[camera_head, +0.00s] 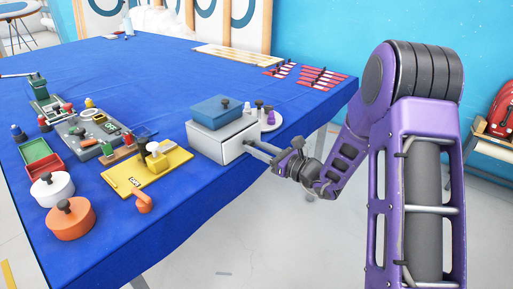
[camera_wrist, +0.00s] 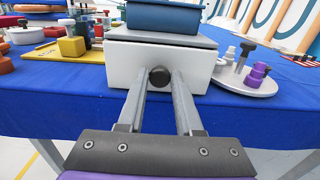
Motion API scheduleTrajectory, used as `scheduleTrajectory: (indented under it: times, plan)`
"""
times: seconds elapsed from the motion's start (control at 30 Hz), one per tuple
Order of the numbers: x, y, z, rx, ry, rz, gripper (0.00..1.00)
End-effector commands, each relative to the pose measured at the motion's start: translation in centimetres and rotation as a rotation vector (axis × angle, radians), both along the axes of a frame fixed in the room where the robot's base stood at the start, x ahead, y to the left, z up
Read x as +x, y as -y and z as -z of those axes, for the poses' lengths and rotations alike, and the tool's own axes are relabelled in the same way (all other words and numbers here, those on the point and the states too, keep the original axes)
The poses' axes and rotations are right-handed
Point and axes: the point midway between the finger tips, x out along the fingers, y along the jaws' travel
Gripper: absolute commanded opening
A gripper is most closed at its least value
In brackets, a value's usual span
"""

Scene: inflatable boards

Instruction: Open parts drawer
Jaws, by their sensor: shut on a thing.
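The parts drawer is a pale grey box (camera_head: 215,140) at the right front edge of the blue table. Its white front (camera_wrist: 115,68) faces me in the wrist view, with a dark round knob (camera_wrist: 160,76) in its middle. My gripper (camera_wrist: 160,82) reaches the front from the table's edge, with its two fingers on either side of the knob and shut on it.
A blue lidded box (camera_head: 217,109) stands on top of the drawer unit. Right beside it is a round white tray (camera_wrist: 245,82) with small grey and purple parts. A yellow board (camera_head: 147,174) lies to the left. Free floor lies before the table.

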Motion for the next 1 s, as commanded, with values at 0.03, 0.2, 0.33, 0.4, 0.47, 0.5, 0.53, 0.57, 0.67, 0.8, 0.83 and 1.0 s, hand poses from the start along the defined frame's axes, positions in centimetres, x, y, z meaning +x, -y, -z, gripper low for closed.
scheduleTrajectory:
  times: [0.03, 0.2, 0.33, 0.4, 0.47, 0.5, 0.53, 0.57, 0.67, 0.8, 0.83, 1.0]
  plan:
    - [-0.1, 0.3, 0.0, 0.0, 0.0, 0.001, 0.0]
    - [-2.1, 3.0, 0.1, -0.001, -0.002, 0.006, 0.0]
    - [-3.9, 5.4, 0.0, -0.001, 0.0, 0.006, 0.0]
    - [-4.6, 6.3, 0.0, -0.001, -0.001, 0.006, 0.0]
    - [-5.1, 6.7, 0.0, -0.001, -0.001, 0.004, 0.0]
    - [-5.3, 6.9, 0.0, 0.0, -0.001, 0.004, 0.0]
    - [-5.3, 7.0, 0.0, 0.001, -0.001, 0.003, 0.0]
    - [-5.4, 7.0, 0.0, 0.001, -0.001, 0.003, 0.0]
    - [-5.4, 7.0, 0.0, 0.0, 0.0, 0.001, 0.0]
    - [-5.4, 7.0, 0.0, 0.0, 0.0, 0.001, 0.0]
    - [-5.4, 7.0, 0.0, 0.0, 0.0, 0.001, 0.38]
    - [-5.4, 6.9, 0.0, 0.0, 0.0, 0.001, 0.62]
